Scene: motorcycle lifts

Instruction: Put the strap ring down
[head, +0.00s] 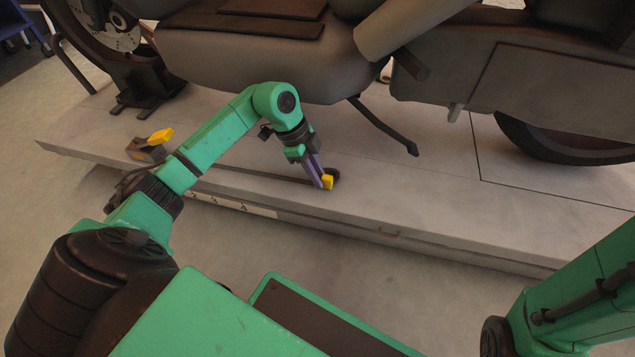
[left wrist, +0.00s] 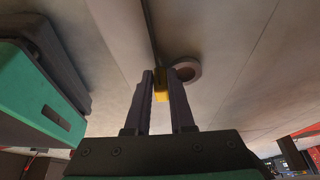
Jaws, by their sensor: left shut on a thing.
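My left gripper (head: 325,183) is shut on a small yellow piece, the strap ring (head: 328,182), low over the edge area of the lift platform. In the left wrist view the strap ring (left wrist: 161,86) sits between the two fingertips of the gripper (left wrist: 160,88). A dark strap (head: 262,175) runs along the platform to it. Beside the strap ring is a dark round fitting (head: 335,172) on the platform, which shows as a ring-shaped piece (left wrist: 187,70) in the left wrist view. I cannot tell whether the two touch. My right gripper is out of view.
A grey motorcycle (head: 270,62) stands on the pale lift platform (head: 420,205), with its side stand (head: 385,128) hanging down behind my gripper. A ratchet with a yellow handle (head: 150,146) sits at the platform's left. The platform's front right is clear.

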